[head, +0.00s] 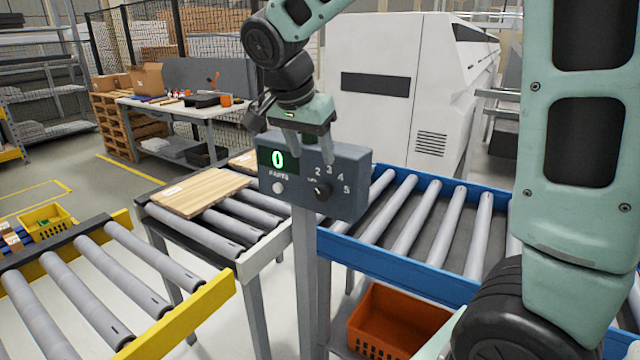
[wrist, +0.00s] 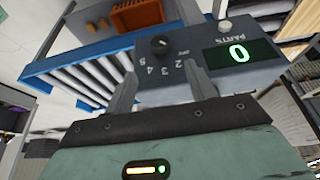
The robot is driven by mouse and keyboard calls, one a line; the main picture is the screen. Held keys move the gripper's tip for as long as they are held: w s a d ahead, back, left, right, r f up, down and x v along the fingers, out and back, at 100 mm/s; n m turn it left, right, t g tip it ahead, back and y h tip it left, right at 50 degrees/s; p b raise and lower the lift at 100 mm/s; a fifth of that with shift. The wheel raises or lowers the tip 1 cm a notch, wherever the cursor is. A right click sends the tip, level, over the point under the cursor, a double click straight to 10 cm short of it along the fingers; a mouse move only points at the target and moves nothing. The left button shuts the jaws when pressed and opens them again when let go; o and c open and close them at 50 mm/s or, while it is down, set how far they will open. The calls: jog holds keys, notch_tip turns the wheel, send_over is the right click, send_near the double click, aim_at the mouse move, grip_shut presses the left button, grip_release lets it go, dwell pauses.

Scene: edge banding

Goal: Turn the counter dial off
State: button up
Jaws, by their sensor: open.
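The counter (head: 355,178) is a dark grey box on a grey post, with a green display (head: 278,159) reading 0 above the word PARTS. Its dial (head: 322,192) is a small black knob at the lower right of the face, with an OFF mark and numbers around it. I cannot tell which mark it points at. My gripper (head: 311,156) is open and empty by the counter's upper part, above the dial. In the wrist view the counter appears upside down; the dial (wrist: 160,46) lies beyond and between the fingertips (wrist: 161,80), apart from them.
A pale round button (head: 279,188) sits under the display. A blue-sided roller conveyor (head: 410,262) runs right of the post, with an orange crate (head: 395,325) below. Wooden boards (head: 200,192) lie on rollers to the left. A white machine (head: 380,55) stands behind.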

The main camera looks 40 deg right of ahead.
aim_at(322, 187)
jog(key=p+x, duration=0.1)
jog(key=x, duration=0.9)
jog(key=shift+d+f+p, duration=0.1)
jog(key=shift+f+p, duration=0.25)
jog(key=shift+f, duration=0.05)
jog(key=c, duration=1)
